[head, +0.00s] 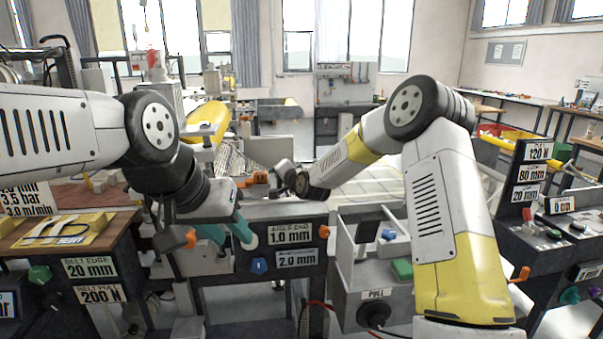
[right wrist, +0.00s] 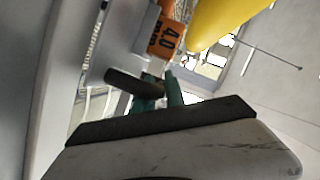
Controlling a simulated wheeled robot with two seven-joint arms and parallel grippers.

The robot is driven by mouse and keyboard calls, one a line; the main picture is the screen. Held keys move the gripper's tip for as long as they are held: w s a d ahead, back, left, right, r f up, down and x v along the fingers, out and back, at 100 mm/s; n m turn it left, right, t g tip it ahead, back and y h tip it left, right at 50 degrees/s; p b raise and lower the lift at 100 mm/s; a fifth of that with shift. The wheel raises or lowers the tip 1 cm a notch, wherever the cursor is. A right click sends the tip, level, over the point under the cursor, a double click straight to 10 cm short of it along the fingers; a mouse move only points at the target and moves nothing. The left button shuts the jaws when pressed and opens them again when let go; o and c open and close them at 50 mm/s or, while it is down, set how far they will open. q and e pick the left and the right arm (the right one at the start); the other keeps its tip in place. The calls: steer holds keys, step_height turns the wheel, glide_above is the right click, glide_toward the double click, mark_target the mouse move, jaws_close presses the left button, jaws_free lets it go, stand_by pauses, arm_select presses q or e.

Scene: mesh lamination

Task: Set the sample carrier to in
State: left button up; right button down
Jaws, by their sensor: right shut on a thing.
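My right gripper (head: 284,174) reaches over the machine bed in the middle of the head view; its wrist hides most of it. In the right wrist view its teal fingers (right wrist: 161,93) are close around a dark rounded handle (right wrist: 133,84), partly hidden by the hand. I cannot tell for certain whether this handle belongs to the sample carrier. An orange block marked 4.0 (right wrist: 168,38) is just beyond it. My left gripper (head: 229,236), with teal fingers spread apart and empty, hangs before the front panel.
The dark front panel (head: 285,246) carries 1.0 mm and 2.0 mm labels. A grey drawer unit marked PULL (head: 345,290) stands right of it. A wooden-topped bench (head: 110,240) is at left, a dark control console (head: 545,235) at right.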

mark_target(247, 186)
steer(key=a, duration=0.3)
steer(key=s+a, duration=0.1)
steer(key=a, duration=0.2)
steer(key=s+a, duration=0.1)
steer(key=a, duration=0.3)
steer(key=shift+s, duration=0.1)
steer(key=c, duration=1.4)
jaws_free()
steer(key=shift+a, duration=0.15)
steer(key=shift+s+d+r, duration=0.1)
steer(key=shift+s+d, duration=0.2)
steer(key=shift+d, duration=0.05)
steer(key=v, duration=0.7)
